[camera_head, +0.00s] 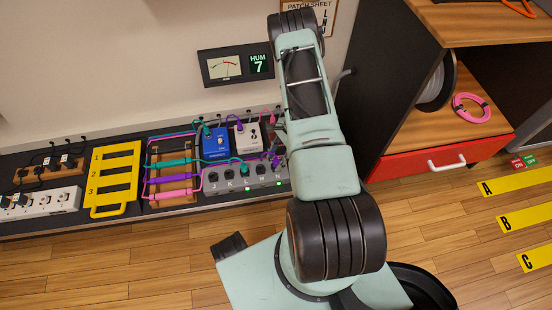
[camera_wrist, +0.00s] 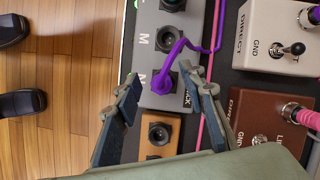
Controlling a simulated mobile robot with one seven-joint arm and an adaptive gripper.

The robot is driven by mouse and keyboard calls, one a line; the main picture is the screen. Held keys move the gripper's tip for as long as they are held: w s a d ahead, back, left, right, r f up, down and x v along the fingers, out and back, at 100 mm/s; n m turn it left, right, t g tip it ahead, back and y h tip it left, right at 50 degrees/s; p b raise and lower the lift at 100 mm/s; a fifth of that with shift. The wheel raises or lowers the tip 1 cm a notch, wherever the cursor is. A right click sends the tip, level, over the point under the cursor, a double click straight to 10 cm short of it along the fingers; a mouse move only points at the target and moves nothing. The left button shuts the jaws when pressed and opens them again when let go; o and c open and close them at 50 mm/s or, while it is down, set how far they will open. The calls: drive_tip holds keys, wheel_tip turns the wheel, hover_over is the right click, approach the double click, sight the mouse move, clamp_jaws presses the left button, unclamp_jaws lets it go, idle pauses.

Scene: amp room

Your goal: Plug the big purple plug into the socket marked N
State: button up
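The purple plug (camera_wrist: 162,83) stands at the end socket of the grey socket box (camera_wrist: 147,60), past the socket marked M (camera_wrist: 166,40). It appears to be in that socket, but how deep I cannot tell. Its purple cable curls up and right. My gripper (camera_wrist: 163,86) is open, with one finger on each side of the plug and visible gaps between.
A teal plug (camera_head: 243,170) sits at L. A white pedal (camera_wrist: 275,37) and a brown pedal (camera_wrist: 262,125) lie right of the fingers. A wooden block with a socket (camera_wrist: 159,133) lies between the fingers. A blue pedal (camera_head: 215,143) and a cable rack (camera_head: 173,180) stand farther left.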

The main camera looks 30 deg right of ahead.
drive_tip(key=v, duration=1.2)
idle(0.3)
